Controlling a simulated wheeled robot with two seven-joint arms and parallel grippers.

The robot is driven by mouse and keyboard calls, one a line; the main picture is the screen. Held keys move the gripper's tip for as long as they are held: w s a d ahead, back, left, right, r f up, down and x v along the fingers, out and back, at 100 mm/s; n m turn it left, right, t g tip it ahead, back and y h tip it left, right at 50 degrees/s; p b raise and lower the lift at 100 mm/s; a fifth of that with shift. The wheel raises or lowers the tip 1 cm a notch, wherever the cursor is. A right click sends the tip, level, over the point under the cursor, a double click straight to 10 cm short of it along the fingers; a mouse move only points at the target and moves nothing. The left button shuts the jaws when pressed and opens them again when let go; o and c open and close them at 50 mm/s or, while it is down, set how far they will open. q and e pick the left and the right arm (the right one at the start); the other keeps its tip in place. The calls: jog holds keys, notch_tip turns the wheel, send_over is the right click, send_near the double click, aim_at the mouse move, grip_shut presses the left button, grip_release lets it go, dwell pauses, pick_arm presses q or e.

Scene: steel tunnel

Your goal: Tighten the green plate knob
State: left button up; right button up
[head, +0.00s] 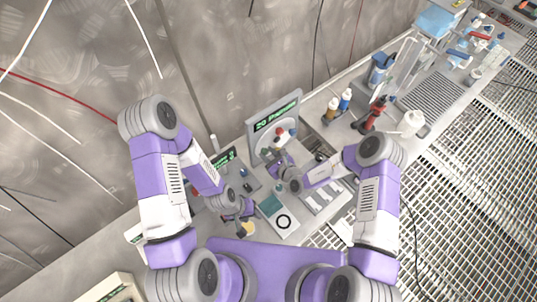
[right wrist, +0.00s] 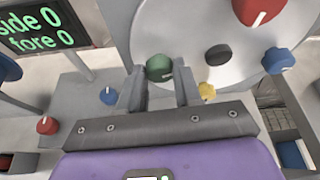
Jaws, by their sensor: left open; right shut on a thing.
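The green plate knob (right wrist: 159,67) sits on the round pale plate (right wrist: 205,22) in the right wrist view. My right gripper (right wrist: 160,84) is shut on it, one finger on each side. In the head view my right gripper (head: 274,157) is at the upright panel (head: 252,146) with the green-lettered sign. The plate also bears a red knob (right wrist: 258,10), a black knob (right wrist: 218,54), a blue knob (right wrist: 277,61) and a yellow knob (right wrist: 208,91). My left gripper (head: 243,226) is open, low over the bench, apart from the plate.
A dark display (right wrist: 38,28) with green text stands left of the plate. Small blue (right wrist: 108,95) and red (right wrist: 47,125) knobs stand below it. A pale device with a black ring (head: 283,221) lies on the bench. Bottles (head: 345,99) and a red tool (head: 375,112) stand further right.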

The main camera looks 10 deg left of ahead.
jog(key=o, duration=1)
jog(key=shift+o, duration=0.2)
jog(key=v, duration=0.7)
jog(key=shift+s+d+r, duration=0.2)
